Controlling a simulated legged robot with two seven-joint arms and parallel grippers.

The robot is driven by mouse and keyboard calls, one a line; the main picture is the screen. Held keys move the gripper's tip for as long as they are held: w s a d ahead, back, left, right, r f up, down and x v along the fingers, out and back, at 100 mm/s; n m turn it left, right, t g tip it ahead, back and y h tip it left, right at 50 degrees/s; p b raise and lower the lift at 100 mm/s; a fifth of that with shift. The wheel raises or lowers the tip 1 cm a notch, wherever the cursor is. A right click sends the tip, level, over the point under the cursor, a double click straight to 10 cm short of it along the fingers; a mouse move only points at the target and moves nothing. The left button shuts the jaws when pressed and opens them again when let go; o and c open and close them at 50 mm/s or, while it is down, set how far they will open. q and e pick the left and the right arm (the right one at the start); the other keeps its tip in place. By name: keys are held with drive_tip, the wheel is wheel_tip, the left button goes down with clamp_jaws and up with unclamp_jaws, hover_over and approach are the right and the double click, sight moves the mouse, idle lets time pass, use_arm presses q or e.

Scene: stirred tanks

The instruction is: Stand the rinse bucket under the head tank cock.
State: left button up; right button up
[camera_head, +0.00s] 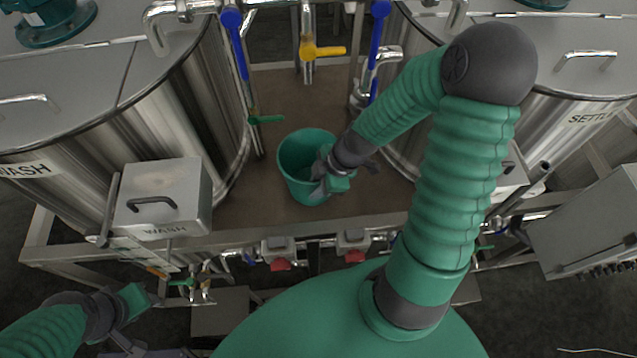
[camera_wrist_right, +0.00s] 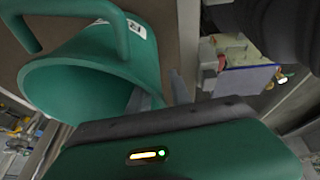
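The green rinse bucket (camera_head: 293,172) is in the middle of the head view, on or just above the brown deck. It fills the upper left of the right wrist view (camera_wrist_right: 90,60), with its handle at the side. The head tank cock (camera_head: 310,50), with a yellow lever, hangs above and behind the bucket. My right gripper (camera_head: 323,170) is at the bucket's right rim, one finger inside the mouth and one outside the wall; the fingers look apart, and firm contact is not clear. My left gripper (camera_head: 143,318) is open and empty at the lower left.
The wash tank (camera_head: 70,110) stands left and the settle tank (camera_head: 560,115) right, with blue-handled pipes (camera_head: 235,45) between. A green lever (camera_head: 265,119) juts out just behind the bucket. A grey wash box (camera_head: 160,195) is at left. The brown deck (camera_head: 285,90) behind the bucket is bare.

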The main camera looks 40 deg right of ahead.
drive_tip(key=d+v, duration=0.1)
drive_tip(key=v, duration=1.1)
drive_tip(key=a+f+m+h, duration=0.3)
drive_tip(key=a+f+m, duration=0.1)
drive_tip(key=a+m, duration=0.7)
drive_tip(key=shift+a+m+g, duration=0.3)
drive_tip(key=shift+m, duration=0.4)
drive_tip(key=shift+d, duration=0.15)
